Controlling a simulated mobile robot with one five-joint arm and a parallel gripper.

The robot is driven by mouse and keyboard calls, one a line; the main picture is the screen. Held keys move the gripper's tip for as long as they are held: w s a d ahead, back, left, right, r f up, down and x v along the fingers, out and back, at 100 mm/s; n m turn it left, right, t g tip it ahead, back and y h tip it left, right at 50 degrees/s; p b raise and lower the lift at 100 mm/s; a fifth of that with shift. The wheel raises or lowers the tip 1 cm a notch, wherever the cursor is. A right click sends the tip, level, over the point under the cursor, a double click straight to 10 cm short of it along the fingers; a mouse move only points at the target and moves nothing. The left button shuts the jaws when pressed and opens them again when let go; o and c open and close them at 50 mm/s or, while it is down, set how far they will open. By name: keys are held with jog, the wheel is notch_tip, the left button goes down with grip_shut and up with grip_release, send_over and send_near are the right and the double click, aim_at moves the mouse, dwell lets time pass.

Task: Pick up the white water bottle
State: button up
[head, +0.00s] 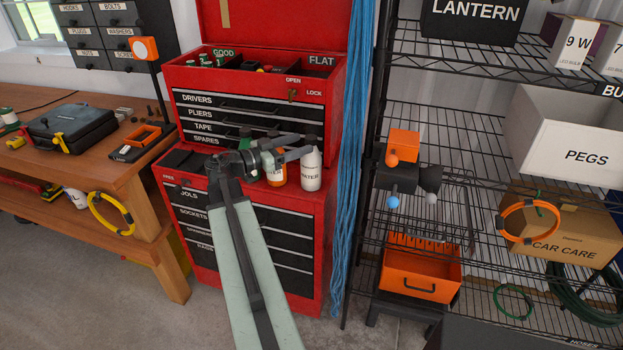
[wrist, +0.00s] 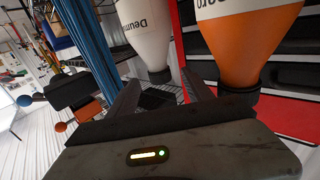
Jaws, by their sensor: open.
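The white water bottle (head: 311,173) stands upright on the ledge of the red tool chest in the head view, with dark lettering and a dark cap. My gripper (head: 303,147) is at the height of its top, reaching over the orange bottle. In the wrist view, which is turned over, the white bottle (wrist: 148,35) tapers to a dark cap that lies in line with the gap between the open fingers (wrist: 165,92). The fingers look empty; whether they touch the bottle cannot be told.
An orange-and-white bottle (head: 276,172) stands close left of the white one, partly hidden by my gripper; it also shows in the wrist view (wrist: 250,50). Blue hanging cords (head: 354,150) and a wire shelf (head: 455,130) are to the right. Chest drawers (head: 245,118) rise behind.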

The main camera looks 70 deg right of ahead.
jog(key=shift+s+d+r, duration=0.1)
jog(key=shift+s+d, duration=0.1)
jog(key=shift+d, duration=0.05)
jog(key=x, duration=0.7)
jog(key=shift+s, duration=0.1)
grip_shut()
dwell(1.2)
